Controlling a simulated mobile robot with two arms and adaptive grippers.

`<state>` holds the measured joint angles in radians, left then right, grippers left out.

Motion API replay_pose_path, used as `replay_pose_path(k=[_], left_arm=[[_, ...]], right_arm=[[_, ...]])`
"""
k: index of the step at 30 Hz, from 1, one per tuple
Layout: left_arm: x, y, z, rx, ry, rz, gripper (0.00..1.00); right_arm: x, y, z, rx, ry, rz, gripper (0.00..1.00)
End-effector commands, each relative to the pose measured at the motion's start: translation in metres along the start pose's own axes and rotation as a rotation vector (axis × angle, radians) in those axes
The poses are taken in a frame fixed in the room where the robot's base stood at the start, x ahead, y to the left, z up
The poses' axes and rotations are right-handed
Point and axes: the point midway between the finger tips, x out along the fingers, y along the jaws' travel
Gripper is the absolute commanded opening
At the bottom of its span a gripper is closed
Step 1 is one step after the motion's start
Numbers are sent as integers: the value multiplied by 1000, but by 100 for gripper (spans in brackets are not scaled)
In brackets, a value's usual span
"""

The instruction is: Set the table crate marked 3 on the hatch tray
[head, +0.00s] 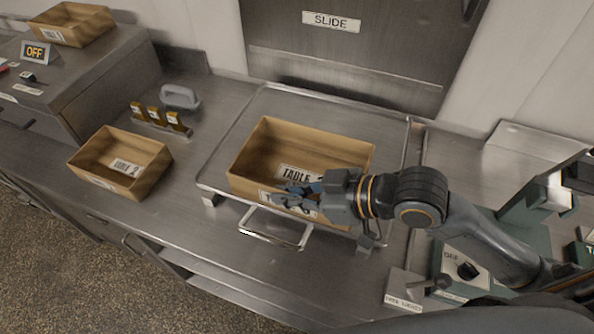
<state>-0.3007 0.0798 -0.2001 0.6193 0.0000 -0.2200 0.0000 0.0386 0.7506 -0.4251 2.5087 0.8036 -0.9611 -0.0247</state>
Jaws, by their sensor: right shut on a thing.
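A tan crate (325,143) is over the metal hatch tray (240,132), in the middle of the head view. It looks upright and empty, within the tray's outline. I cannot tell whether its bottom rests on the tray or hangs just above it. Its labels read "TABLE", but the number is hidden by my gripper. My right gripper (290,197) is shut on the crate's near wall, with its arm coming in from the right. My left gripper is not in view.
Another tan crate marked "TABLE 2" (96,155) stands on the counter left of the tray. A third crate (92,26) sits on the unit at the back left. A shut hatch marked "SLIDE" (350,60) is behind the tray. Switch boxes stand at the right.

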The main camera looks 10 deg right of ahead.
Motion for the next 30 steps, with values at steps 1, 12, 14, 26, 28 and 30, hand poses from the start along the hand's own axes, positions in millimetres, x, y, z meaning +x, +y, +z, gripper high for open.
replay_pose_path(k=[1, 12, 14, 26, 28, 30], left_arm=[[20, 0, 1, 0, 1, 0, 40], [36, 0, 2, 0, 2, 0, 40], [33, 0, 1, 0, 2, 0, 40], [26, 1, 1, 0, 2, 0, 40], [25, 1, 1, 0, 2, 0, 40], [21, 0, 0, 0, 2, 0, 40]], right_arm=[[7, 6, 8, -7, 7, 5, 0], [26, 56, 12, 3, 0, 3, 0], [32, 68, 15, 5, 1, 3, 0], [71, 110, 56, -1, 3, 1, 0], [74, 113, 60, -1, 2, 1, 0], [78, 116, 66, 3, 1, 0, 0]])
